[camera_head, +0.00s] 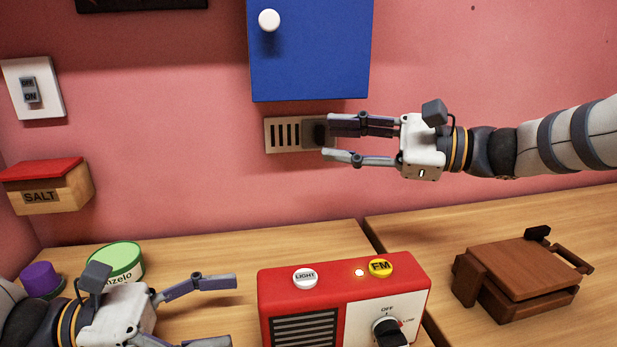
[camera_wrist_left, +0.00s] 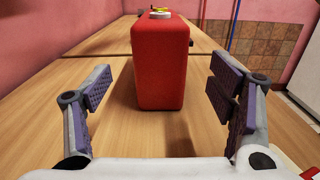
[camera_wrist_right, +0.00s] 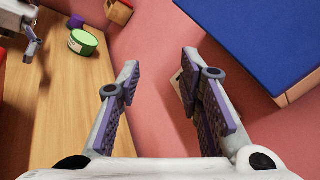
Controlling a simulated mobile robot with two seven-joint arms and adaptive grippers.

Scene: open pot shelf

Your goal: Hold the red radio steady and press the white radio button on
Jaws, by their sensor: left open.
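The red radio (camera_head: 332,284) stands upright on the wooden counter, low in the middle of the head view. On its top are a round white button marked LIGHT (camera_head: 305,278), a small glowing white lamp (camera_head: 359,272) and a yellow FM button (camera_head: 381,267). My left gripper (camera_head: 232,312) is open at the radio's left, pointing at it. In the left wrist view, the radio's narrow end (camera_wrist_left: 160,68) lies straight ahead between the spread fingers, apart from both. My right gripper (camera_head: 329,138) is open and empty, high above the radio near the wall vent.
A blue cabinet (camera_head: 310,50) hangs above the vent (camera_head: 283,135). A green can (camera_head: 115,262) and a purple-topped jar (camera_head: 41,279) stand behind my left gripper. A brown wooden object (camera_head: 520,272) lies at the right. A salt box (camera_head: 45,188) is on the left wall.

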